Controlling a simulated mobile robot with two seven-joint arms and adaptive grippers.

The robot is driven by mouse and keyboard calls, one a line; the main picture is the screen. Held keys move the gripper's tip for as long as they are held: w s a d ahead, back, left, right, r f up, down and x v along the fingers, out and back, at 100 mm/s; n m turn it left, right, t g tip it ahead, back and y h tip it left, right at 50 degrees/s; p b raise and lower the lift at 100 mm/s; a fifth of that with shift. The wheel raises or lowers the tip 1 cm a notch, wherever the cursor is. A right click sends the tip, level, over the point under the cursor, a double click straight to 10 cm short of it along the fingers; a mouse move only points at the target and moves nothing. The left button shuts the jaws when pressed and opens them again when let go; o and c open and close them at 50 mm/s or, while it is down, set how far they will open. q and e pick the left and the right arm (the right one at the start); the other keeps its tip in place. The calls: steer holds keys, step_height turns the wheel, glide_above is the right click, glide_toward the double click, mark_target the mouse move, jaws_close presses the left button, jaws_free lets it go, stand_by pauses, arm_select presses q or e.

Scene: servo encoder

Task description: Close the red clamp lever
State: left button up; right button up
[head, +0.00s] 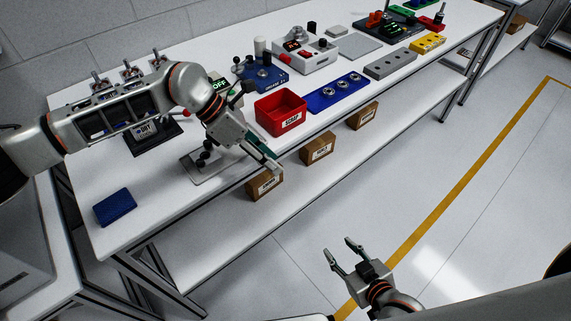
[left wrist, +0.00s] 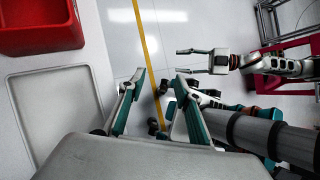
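Small red parts (head: 375,17) stand on a black fixture (head: 400,36) at the far end of the bench in the head view; they are too small to tell which is the clamp lever. My left gripper (head: 276,168) is over the bench's front edge, just in front of the red scrap bin and far from that fixture. In the left wrist view its fingers (left wrist: 159,75) are apart with nothing between them. My right gripper (head: 338,249) is open and empty over the floor, away from the bench; it also shows in the left wrist view (left wrist: 188,61).
The red scrap bin (head: 280,119), blue socket plate (head: 337,96), grey block (head: 390,66) and yellow block (head: 427,43) line the front of the bench. A white device (head: 305,55) and blue fixture (head: 262,78) stand behind. Cardboard boxes (head: 318,148) sit below. A blue pad (head: 115,207) lies near left.

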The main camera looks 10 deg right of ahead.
arm_select(q)
steer(key=shift+n+g+h, duration=0.3)
steer(key=shift+n+h, duration=0.1)
steer(key=shift+h, duration=0.3)
steer(key=shift+s+d+r, duration=0.1)
steer(key=shift+s+d, duration=0.55)
steer(key=shift+d, duration=0.2)
steer(key=shift+s+d+r, duration=0.1)
steer(key=shift+s+d, duration=0.5)
steer(key=shift+d, duration=0.2)
